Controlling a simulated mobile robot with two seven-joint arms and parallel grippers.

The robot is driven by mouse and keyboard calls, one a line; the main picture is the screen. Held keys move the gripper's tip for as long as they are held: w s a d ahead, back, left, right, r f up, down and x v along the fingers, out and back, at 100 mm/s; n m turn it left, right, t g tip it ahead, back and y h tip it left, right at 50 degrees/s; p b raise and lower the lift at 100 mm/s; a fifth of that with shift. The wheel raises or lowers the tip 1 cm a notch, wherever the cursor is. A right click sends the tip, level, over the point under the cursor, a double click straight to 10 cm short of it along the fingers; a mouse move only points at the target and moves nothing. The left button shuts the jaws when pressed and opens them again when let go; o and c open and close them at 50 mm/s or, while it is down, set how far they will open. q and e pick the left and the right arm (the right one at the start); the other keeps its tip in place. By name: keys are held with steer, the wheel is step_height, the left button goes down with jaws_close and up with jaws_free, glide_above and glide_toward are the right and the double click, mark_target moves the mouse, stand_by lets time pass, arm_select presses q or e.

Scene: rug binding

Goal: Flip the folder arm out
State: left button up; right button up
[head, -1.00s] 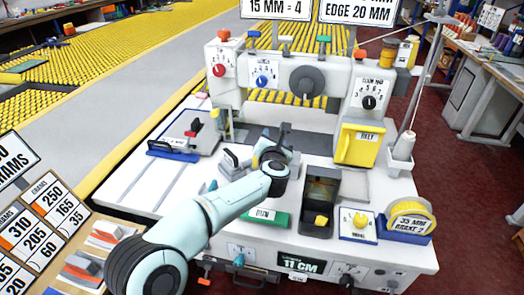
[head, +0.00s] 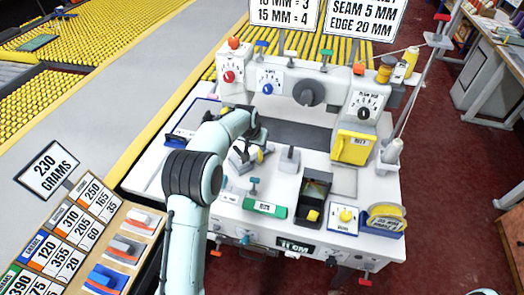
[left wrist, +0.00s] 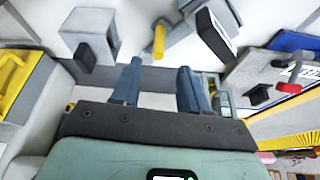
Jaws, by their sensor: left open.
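My left gripper (head: 258,132) hangs over the bed of the white binding machine (head: 160,165), its hand partly hidden by its own forearm. In the left wrist view its two fingers (left wrist: 160,82) are apart with nothing between them. A grey bracket (head: 240,156) with a yellow peg stands just in front of the gripper; I take it for the folder arm, but no label confirms this. In the left wrist view its yellow peg (left wrist: 159,42) is beyond the fingertips, apart from them. My right gripper is not in view.
A grey block with a post (head: 289,160) stands right of the bracket. A dark open bin (head: 316,184), a yellow box (head: 351,147) and a green-labelled block (head: 265,208) are on the bed. The machine's upper head (head: 305,90) rises behind. Weight signs (head: 47,170) stand at left.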

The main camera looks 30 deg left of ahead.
mark_target(261, 153)
arm_select(q)
steer(key=p+x, duration=0.1)
steer(key=x, duration=0.9)
steer(key=shift+w+f, duration=0.1)
steer(key=shift+w, duration=0.2)
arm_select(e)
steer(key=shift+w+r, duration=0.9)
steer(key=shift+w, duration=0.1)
